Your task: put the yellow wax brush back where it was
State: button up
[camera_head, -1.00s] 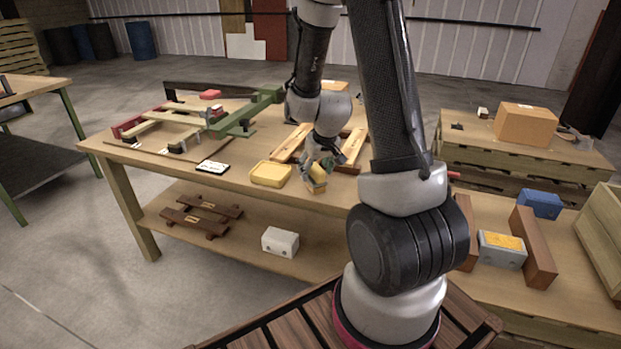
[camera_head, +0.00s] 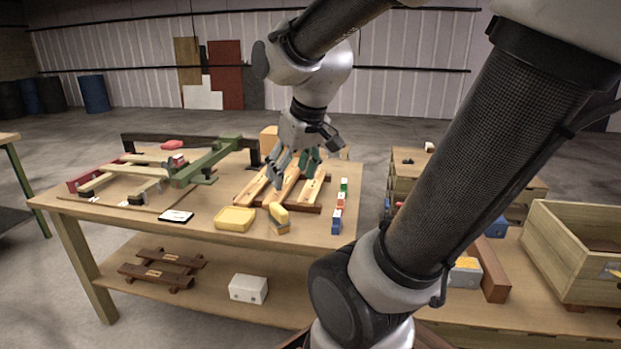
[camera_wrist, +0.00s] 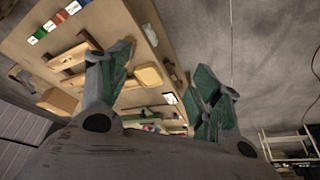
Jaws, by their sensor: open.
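The yellow wax brush (camera_head: 279,214) rests on the workbench near its front edge, just right of the shallow yellow tray (camera_head: 235,219). Its yellow part is uppermost and a tan part shows below. My gripper (camera_head: 293,172) is open and empty, above and behind the brush, over the wooden pieces, and apart from the brush. In the wrist view the two green-padded fingers are spread wide. The yellow tray (camera_wrist: 150,76) shows between them; I cannot clearly make out the brush there.
Wooden slats (camera_head: 312,188) lie behind the brush. Several small coloured blocks (camera_head: 338,212) line the bench's right side. A black-and-white card (camera_head: 176,216) lies left of the tray. A green clamp-like frame (camera_head: 205,163) stands at the back left.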

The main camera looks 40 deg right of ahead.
jog(key=s+a+r, duration=0.1)
jog(key=s, duration=0.7)
jog(key=shift+r, duration=0.3)
